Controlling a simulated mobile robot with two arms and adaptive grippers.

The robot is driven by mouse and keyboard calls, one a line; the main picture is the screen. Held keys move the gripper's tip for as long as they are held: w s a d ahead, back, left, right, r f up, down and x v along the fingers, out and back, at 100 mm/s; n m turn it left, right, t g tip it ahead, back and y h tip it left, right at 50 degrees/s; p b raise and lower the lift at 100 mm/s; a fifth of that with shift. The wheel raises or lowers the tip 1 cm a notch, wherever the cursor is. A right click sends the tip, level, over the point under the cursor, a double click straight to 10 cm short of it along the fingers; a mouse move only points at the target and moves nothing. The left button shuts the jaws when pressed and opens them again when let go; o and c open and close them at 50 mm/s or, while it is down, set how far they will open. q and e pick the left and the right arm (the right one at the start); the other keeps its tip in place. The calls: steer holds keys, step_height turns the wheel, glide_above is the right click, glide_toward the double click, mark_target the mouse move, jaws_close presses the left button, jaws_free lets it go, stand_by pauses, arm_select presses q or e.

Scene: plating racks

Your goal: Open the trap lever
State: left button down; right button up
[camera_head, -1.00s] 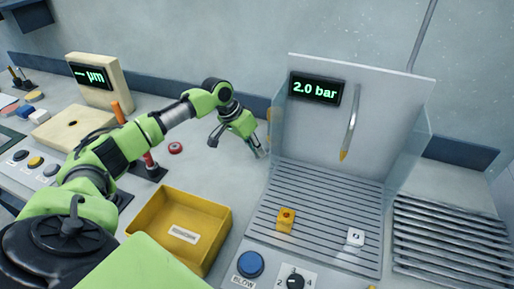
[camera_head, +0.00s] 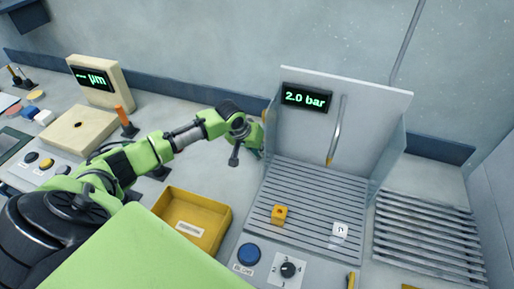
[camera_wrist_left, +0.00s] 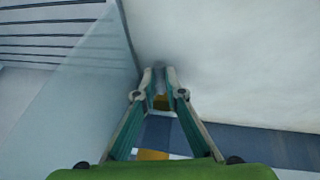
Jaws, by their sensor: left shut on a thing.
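My left gripper (camera_head: 258,148) is at the left side wall of the booth, with its fingers mostly out of sight in the head view. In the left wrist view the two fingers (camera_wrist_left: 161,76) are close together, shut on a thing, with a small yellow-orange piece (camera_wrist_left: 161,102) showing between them. I take this piece to be part of the trap lever; its shape and position are mostly hidden. A yellow-orange tip (camera_head: 263,117) also shows just above the gripper in the head view. My right gripper is not in view.
The booth has a clear side panel (camera_wrist_left: 75,110), a slatted floor (camera_head: 310,205), a hanging nozzle (camera_head: 336,130) and a "2.0 bar" display (camera_head: 306,97). Orange (camera_head: 280,214) and white (camera_head: 340,230) cubes sit on the slats. A yellow bin (camera_head: 175,208) stands in front of my arm.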

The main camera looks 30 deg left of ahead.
arm_select(q)
steer(key=shift+w+r, duration=0.1)
steer(key=c, duration=2.1)
jaws_free()
steer(key=d+v, duration=0.1)
steer(key=v, duration=1.1)
steer(key=shift+a, duration=0.4)
